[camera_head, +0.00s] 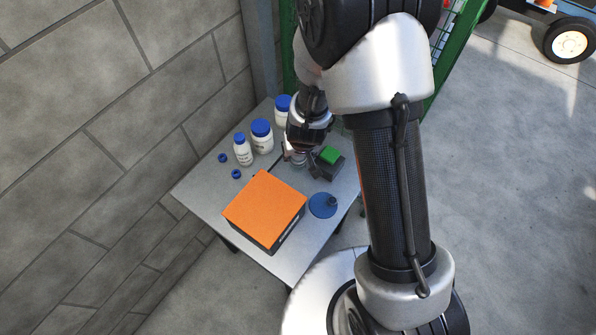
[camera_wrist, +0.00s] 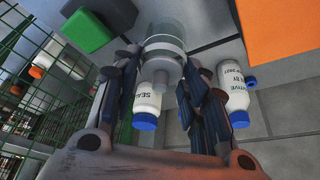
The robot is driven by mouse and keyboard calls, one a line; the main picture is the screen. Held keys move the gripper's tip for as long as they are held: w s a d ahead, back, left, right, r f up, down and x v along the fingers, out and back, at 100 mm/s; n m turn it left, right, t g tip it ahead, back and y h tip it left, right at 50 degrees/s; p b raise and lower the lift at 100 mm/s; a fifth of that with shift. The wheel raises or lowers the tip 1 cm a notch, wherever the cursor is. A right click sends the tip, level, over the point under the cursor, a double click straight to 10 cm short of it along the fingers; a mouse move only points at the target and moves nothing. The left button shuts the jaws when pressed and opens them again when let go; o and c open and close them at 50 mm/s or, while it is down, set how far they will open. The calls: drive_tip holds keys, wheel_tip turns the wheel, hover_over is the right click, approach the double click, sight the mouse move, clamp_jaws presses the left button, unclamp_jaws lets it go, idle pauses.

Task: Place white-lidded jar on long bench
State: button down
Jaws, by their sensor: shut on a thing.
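The white-lidded jar (camera_wrist: 166,30) is a clear jar with a white band, in the upper middle of the wrist view. My gripper (camera_wrist: 163,60) is shut on it, one finger on each side. In the head view my gripper (camera_head: 296,147) points down over the far part of a grey table (camera_head: 190,192), and the jar shows small and partly hidden below it. I cannot tell whether the jar touches the tabletop. No other bench shows clearly, and I cannot tell if this table is the long bench.
Blue-lidded white bottles (camera_head: 243,150) stand left of my gripper, with small blue caps (camera_head: 222,158) nearby. An orange-topped box (camera_head: 264,205), a blue disc (camera_head: 322,205) and a green block (camera_head: 330,155) on a dark piece are close by. A block wall (camera_head: 110,120) borders the left.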

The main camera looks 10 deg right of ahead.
sight(298, 165)
drive_tip(key=shift+f+b, duration=1.5)
drive_tip(key=shift+f, duration=2.05)
drive_tip(key=shift+f, duration=0.1)
drive_tip(key=c, duration=0.9)
unclamp_jaws()
drive_tip(key=shift+c, duration=0.2)
